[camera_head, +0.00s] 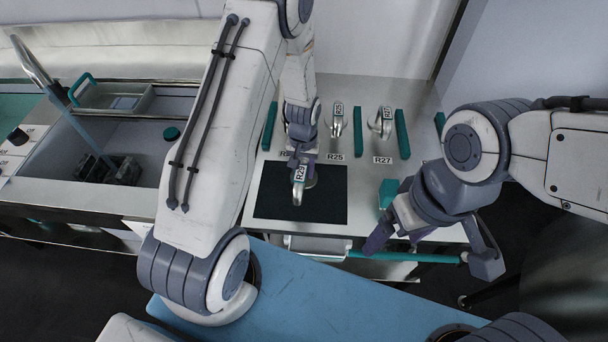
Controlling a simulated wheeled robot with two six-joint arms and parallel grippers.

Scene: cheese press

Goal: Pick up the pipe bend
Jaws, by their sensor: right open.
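A shiny metal pipe bend (298,193) with a white tag, apparently R29, is over the black mat (328,209) on the steel table. My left gripper (303,160) points down right at its tagged end. Whether its fingers are closed around the bend or only beside it is hard to see. Two more pipe bends, one tagged R25 (337,122) and one tagged R27 (381,124), stand at the back of the table. My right gripper (430,252) is open and empty at the table's front right, apart from the bends.
Teal divider bars (402,134) separate the slots at the back, with labels on the table in front. A sink (115,150) holding a dark object is at the left. A teal handle bar (405,257) runs along the table front. A wall closes off the back.

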